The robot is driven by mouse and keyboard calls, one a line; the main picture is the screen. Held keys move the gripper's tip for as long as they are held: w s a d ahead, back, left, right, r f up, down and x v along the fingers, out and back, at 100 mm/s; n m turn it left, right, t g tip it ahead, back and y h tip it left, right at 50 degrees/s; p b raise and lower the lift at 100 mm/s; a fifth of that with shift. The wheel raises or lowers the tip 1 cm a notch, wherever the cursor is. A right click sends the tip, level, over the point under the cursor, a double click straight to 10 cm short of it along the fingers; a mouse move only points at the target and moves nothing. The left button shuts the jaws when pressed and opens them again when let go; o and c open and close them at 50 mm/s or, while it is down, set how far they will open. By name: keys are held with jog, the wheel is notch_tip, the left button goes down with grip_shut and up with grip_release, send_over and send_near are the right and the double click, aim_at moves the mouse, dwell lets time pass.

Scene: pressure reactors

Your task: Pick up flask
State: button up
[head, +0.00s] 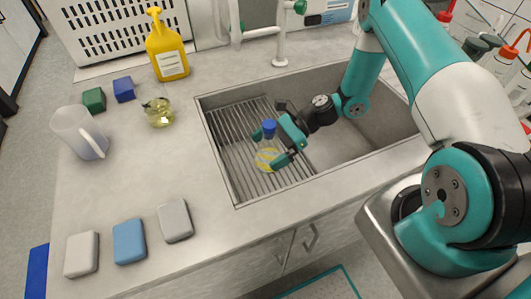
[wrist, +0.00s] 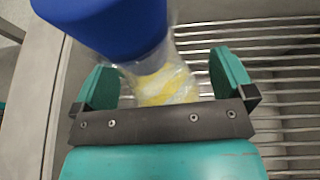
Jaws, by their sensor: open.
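The flask (head: 267,157) is clear, with a blue cap and yellow liquid low inside. In the head view it stands on the ribbed drainer in the left part of the sink. In the wrist view its blue cap (wrist: 115,22) looms close at the upper left, and the yellowish body (wrist: 162,82) shows between the fingers. My gripper (head: 275,147) is open, its two teal fingers on either side of the flask. The wrist view shows my gripper (wrist: 165,85) with a gap beside the right finger. Whether the left finger touches the flask cannot be told.
The sink rim (head: 222,182) surrounds the drainer (head: 232,145). On the counter left of it are a round flask (head: 158,113), a pitcher (head: 80,134), a yellow bottle (head: 167,50) and several small blocks. The counter between the sponges (head: 129,242) and pitcher is clear.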

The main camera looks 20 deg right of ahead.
jog(key=c, duration=1.1)
jog(key=shift+r, duration=0.15)
notch_tip(320, 180, up, 22)
jog(key=p, duration=0.1)
jog(key=shift+p, duration=0.3)
notch_tip(320, 180, up, 3)
jog(key=p, duration=0.4)
